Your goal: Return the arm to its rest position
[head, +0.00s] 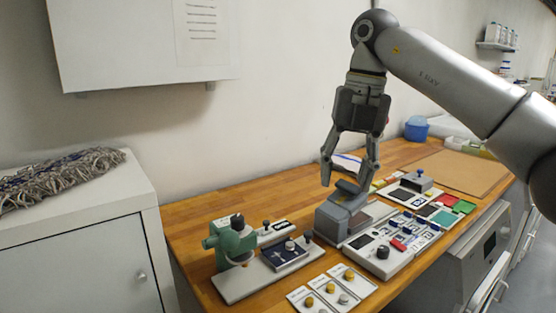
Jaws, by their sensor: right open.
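My right gripper (349,172) shows in the head view, hanging from my right arm (440,75) that comes in from the upper right. Its fingers point down and are apart, with nothing seen held between them. It is above a grey block-shaped device (340,215) on the wooden workbench (190,212). Whether the fingertips touch that device cannot be told from this view. My left gripper is not in view.
A green press (228,240) stands at the front left of the bench. A white control panel (385,255), small cards with round knobs (330,290) and coloured pads lie around the device. A white cabinet (85,250) with a mop head (60,180) stands left. A blue container (416,130) is at the back.

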